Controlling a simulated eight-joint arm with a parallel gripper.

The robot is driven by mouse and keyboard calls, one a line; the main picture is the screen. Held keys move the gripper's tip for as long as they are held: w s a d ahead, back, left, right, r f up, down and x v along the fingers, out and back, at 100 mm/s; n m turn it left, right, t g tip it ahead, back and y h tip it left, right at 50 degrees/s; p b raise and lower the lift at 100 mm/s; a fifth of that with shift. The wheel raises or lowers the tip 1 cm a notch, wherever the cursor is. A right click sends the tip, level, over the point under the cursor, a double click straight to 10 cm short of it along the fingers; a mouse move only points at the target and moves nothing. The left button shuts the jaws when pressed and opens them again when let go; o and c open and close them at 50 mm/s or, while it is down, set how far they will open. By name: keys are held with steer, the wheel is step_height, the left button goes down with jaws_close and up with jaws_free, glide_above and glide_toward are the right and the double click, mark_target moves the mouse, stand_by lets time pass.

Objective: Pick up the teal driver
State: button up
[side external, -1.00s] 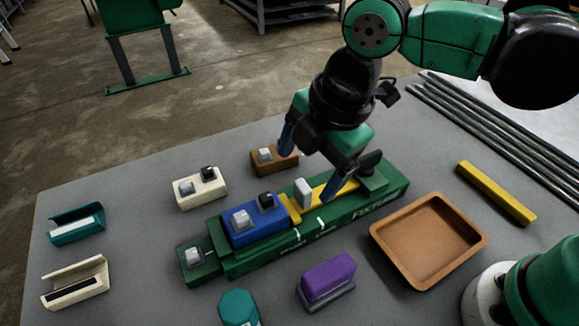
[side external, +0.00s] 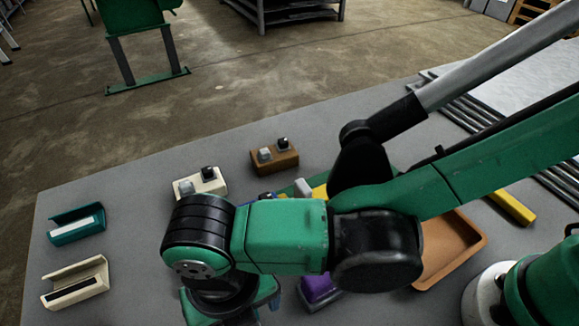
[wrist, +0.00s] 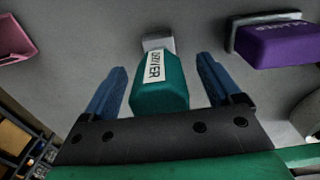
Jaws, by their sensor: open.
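The teal driver (wrist: 160,95) is a teal block with a white label reading DRIVER and a grey part at its far end. In the wrist view it sits between the two blue fingers of my gripper (wrist: 162,66). The fingers are open, one on each side, with a visible gap to the driver on both sides. In the side view my arm and wrist hide the driver, and the gripper is low at the front of the table.
A purple block (wrist: 275,42) on a grey base stands close to the right of the driver. A pink object (wrist: 14,40) is at the upper left of the wrist view. The brown tray (side external: 462,255), yellow bar (side external: 512,207), cream block (side external: 200,184) and brown block (side external: 273,157) stand farther off.

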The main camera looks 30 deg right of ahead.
jaws_close()
stand_by(0.3)
step_height(320, 180, up, 20)
stand_by(0.6)
